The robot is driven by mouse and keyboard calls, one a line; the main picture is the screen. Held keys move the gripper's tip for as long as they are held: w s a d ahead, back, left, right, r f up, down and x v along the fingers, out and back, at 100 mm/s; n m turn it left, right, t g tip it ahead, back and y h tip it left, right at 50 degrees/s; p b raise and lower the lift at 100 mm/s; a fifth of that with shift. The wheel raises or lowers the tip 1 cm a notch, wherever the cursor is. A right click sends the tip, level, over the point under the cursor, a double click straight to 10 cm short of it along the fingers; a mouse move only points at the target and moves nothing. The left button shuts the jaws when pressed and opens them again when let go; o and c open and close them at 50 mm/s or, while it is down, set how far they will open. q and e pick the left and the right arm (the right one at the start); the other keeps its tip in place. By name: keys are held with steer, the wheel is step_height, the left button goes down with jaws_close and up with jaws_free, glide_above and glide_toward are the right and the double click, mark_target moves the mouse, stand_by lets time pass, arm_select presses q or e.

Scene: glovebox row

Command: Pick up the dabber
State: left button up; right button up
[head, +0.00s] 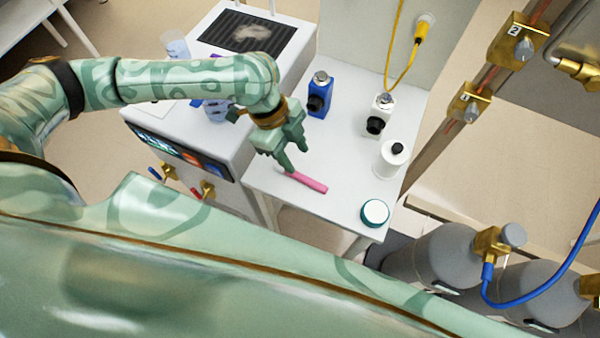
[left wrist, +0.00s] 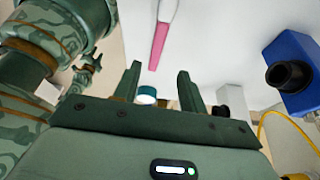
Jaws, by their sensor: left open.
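The dabber, a slim stick with a pink body (head: 308,183) and a white end, lies flat on the white table. It also shows at the top of the left wrist view (left wrist: 161,40), roughly in line with the gap between the fingers. My left gripper (head: 280,158) is open and empty, with its fingers above the table close to the dabber's white end. Whether a finger touches the dabber I cannot tell. In the left wrist view, a small green part of mine (left wrist: 86,72) at the left may be my right gripper; its jaws are too small to read.
A machine (head: 180,140) adjoins on the left. Gas cylinders (head: 440,258) stand at right.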

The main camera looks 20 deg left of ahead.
mark_target(305, 178)
arm_select(q)
steer(key=shift+x, duration=0.95)
steer(key=shift+s+f, duration=0.15)
steer(key=shift+f, duration=0.05)
steer(key=b+x, duration=0.2)
steer(key=x, duration=0.3)
steer(key=shift+s+a, duration=0.1)
steer(key=shift+r, duration=0.1)
jaws_close()
arm_select(e)
steer(key=f, duration=0.2)
steer(key=shift+w+a+f, duration=0.25)
steer(key=shift+w+f, duration=0.05)
steer(key=shift+f, duration=0.05)
